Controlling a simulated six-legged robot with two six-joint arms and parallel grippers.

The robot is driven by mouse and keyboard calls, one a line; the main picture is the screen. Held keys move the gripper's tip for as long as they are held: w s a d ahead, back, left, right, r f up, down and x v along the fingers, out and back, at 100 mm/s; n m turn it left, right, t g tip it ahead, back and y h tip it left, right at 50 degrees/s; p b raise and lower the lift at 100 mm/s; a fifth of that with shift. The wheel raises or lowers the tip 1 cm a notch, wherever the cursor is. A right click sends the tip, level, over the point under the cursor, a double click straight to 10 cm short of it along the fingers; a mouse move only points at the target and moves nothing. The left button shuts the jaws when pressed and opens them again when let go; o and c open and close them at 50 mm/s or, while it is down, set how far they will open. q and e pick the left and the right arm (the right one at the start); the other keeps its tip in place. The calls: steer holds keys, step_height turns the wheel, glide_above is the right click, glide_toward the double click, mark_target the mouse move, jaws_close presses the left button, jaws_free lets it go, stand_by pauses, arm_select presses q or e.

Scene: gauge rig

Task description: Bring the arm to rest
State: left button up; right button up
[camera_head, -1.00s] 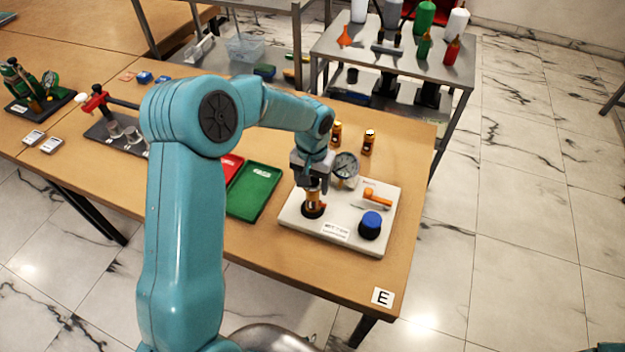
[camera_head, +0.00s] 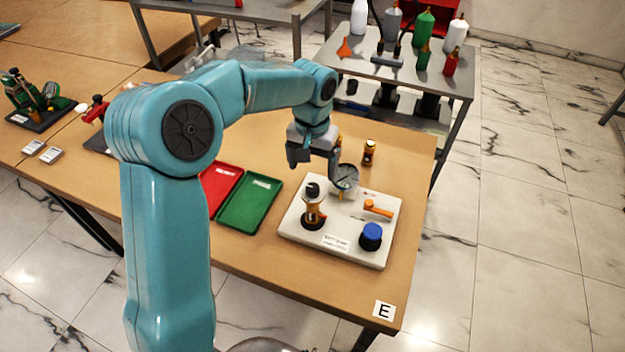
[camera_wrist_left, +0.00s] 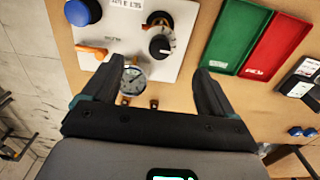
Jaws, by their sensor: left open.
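My left gripper (camera_head: 315,158) is above the table, just behind the white gauge rig board (camera_head: 290,222). In the left wrist view its two black fingers (camera_wrist_left: 152,80) are apart with nothing held between them. On the board stand a brass fitting with a black top (camera_head: 313,205), a round dial gauge (camera_head: 345,180), an orange lever (camera_head: 378,208) and a blue knob (camera_head: 371,236). The dial gauge also shows between the fingers in the left wrist view (camera_wrist_left: 133,82). My right gripper is not in view.
A green tray (camera_head: 236,222) and a red tray (camera_head: 208,206) lie left of the board. A brass fitting (camera_head: 369,152) stands behind it. A metal cart (camera_head: 455,82) with several bottles is behind the table. The table's front right corner, labelled E (camera_head: 384,310), is clear.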

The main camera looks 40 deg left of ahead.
arm_select(q)
steer(key=shift+r, duration=0.95)
steer(key=shift+s, duration=0.15)
